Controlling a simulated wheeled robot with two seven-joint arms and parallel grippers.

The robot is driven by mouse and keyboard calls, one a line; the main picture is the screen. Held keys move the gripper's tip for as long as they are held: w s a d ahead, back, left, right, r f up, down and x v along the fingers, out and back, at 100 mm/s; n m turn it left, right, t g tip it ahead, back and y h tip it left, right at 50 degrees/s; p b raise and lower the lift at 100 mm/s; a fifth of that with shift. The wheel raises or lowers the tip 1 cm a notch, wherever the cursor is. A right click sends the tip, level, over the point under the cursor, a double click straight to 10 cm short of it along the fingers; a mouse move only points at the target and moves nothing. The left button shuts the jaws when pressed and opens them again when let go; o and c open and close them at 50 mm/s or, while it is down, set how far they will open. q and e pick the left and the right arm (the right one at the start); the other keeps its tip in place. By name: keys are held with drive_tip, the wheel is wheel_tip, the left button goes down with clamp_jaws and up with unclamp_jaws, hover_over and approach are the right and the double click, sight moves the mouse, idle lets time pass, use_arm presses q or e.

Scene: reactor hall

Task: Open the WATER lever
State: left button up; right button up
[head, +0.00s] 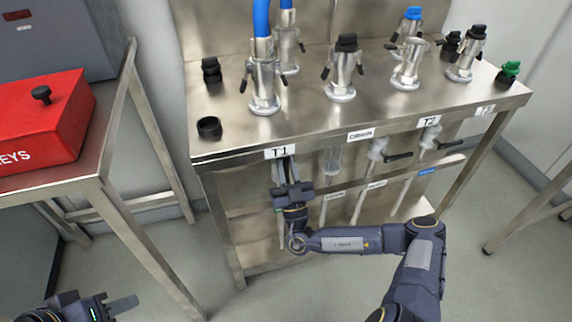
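Two black levers show on the valves under the steel bench: one (398,156) below the middle of the front edge, and one (450,145) further right under the T2 label. Small tags sit on the lower rail, including a blue one (427,171); their print is too small to read, so I cannot tell which lever is WATER. My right gripper (285,170) is under the T1 label, in front of the leftmost pipe; its fingers are mostly hidden and any lever there is covered. My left gripper (122,304) is at the bottom left, away from the bench, partly cut off.
The steel bench (240,133) carries several metal couplings and blue hoses (262,20). A red box (42,120) stands on a side table (95,165) at left. Another table's legs (530,220) stand at right. The floor between is clear.

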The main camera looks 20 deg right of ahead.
drive_tip(key=o, duration=0.3)
drive_tip(key=shift+o, duration=0.2)
drive_tip(key=v, duration=0.7)
drive_tip(key=shift+s+f, duration=0.3)
